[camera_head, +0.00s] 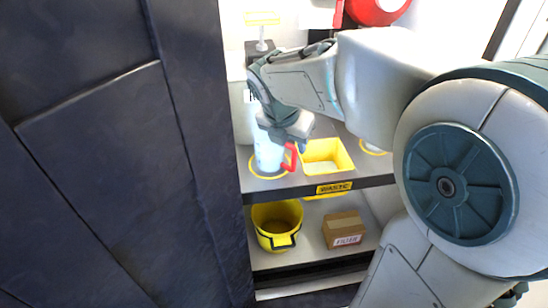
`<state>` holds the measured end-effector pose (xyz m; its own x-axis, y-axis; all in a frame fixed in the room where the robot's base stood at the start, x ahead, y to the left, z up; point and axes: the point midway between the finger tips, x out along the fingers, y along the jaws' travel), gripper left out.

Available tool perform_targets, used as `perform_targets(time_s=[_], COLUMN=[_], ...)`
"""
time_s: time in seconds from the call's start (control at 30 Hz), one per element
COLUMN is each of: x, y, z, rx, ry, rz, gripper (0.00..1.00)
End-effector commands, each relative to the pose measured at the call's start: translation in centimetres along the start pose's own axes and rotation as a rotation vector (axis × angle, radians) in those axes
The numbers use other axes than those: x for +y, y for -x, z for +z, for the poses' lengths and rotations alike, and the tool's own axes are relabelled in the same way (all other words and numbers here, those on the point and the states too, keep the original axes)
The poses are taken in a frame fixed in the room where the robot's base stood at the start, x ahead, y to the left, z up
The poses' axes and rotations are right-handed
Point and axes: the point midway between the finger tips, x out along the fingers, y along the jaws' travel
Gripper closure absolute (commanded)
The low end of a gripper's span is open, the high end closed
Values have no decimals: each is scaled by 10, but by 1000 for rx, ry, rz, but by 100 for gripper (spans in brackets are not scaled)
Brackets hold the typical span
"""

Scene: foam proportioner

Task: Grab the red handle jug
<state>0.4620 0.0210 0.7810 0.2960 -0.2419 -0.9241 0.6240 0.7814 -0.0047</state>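The jug (267,155) has a pale, translucent blue body and a red handle (291,157) on its right side. It stands upright on the upper shelf, on a yellow ring marking. My gripper (287,130) reaches in from the right and is directly above the jug, overlapping its top in the view. The gripper hides the jug's rim. Its fingers are small and partly hidden, so I cannot tell whether they are open or touch the jug.
A yellow bin (345,162) stands close right of the handle on the upper shelf (318,189). Below are a yellow bucket (263,222) and a cardboard filter box (343,229). A dark panel (190,130) borders the left. A white container (240,115) stands behind the jug.

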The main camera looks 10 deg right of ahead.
Motion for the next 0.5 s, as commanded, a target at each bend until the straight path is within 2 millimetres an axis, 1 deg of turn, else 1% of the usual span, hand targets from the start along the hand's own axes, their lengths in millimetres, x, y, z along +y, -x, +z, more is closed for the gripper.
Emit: perform_targets(time_s=[0.03, 0.1, 0.2, 0.37, 0.5], x=[0, 0, 0, 1, 4], y=[-14, -25, -33, -39, -54], z=[-2, -1, -1, 0, -1], rx=[1, 1, 0, 0, 0], ry=[-1, -2, -2, -2, -3], rz=[-2, -2, 0, 1, 0], gripper=[61, 61, 61, 61, 61])
